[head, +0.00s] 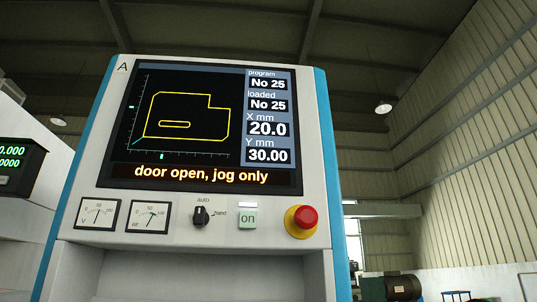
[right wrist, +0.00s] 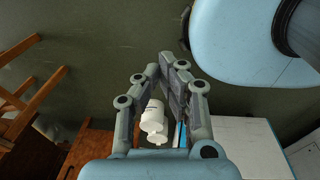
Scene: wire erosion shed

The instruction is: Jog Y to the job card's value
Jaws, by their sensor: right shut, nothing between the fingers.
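The control panel marked A (head: 160,258) fills the middle of the head view. Its screen (head: 186,150) reads program No 25, loaded No 25, X mm 20.0 and Y mm 30.00. Below, it says "door open, jog only". A yellow part outline is drawn on it. No job card is recognisable in either view. My right gripper (right wrist: 160,66) shows in the right wrist view, shut and empty, over a dark floor. My left gripper is in neither view.
The panel bears two dials, a black AUTO/hand knob (head: 201,217), an "on" button (head: 248,219) and a red stop button (head: 305,217). Under the right gripper stands a white bottle-like thing (right wrist: 153,118). Brown wooden furniture (right wrist: 25,95) is at left, a white box (right wrist: 240,140) at right.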

